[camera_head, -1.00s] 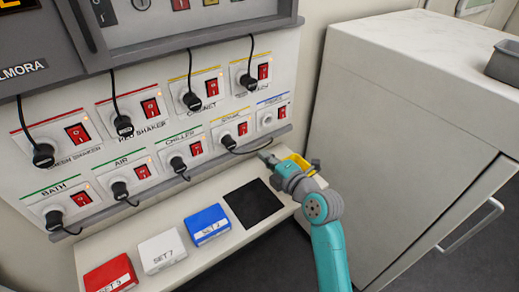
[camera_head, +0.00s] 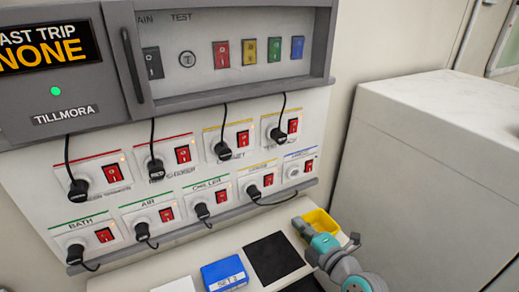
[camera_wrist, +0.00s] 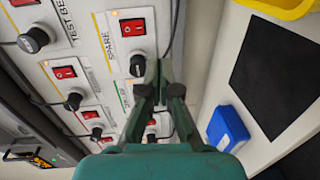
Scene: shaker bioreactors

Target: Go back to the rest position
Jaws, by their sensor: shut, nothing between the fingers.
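My gripper (camera_wrist: 159,72) is shut and empty in the wrist view, its dark fingers together in front of the socket panel. In the head view my gripper (camera_head: 301,228) shows at the lower right, above the white ledge and beside the yellow bin (camera_head: 320,221). The wrist view also shows the yellow bin (camera_wrist: 275,6) at the top right. The gripper hides part of the panel in the wrist view. I cannot tell from these frames whether the fingers touch anything.
The socket panel (camera_head: 185,222) has black plugs, cables and red switches. A blue box (camera_head: 224,274) and a black mat (camera_head: 272,259) lie on the ledge (camera_head: 140,272). A large white cabinet (camera_head: 430,150) stands at the right. The grey breaker box (camera_head: 240,88) is above.

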